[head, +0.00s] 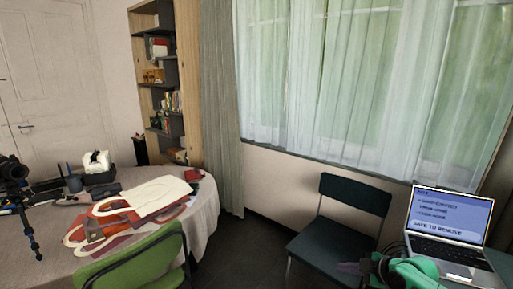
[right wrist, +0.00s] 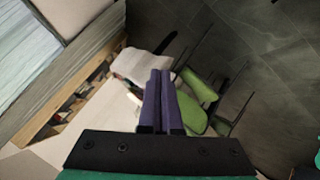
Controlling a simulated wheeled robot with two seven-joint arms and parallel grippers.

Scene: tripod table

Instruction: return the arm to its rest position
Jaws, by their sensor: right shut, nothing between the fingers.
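My right arm comes in at the lower right of the head view, with green parts in front of the laptop. Its gripper (head: 350,267) is low, over the seat of the dark chair. In the right wrist view the two dark purple fingers (right wrist: 160,76) lie side by side, shut with nothing between them. My left gripper is in neither view.
A round table (head: 206,218) with bags and a small tripod (head: 22,205) stands at the left, a green chair (head: 135,262) before it. A dark chair (head: 352,205) and an open laptop (head: 448,222) are at the right. Dark floor (head: 240,240) is clear between.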

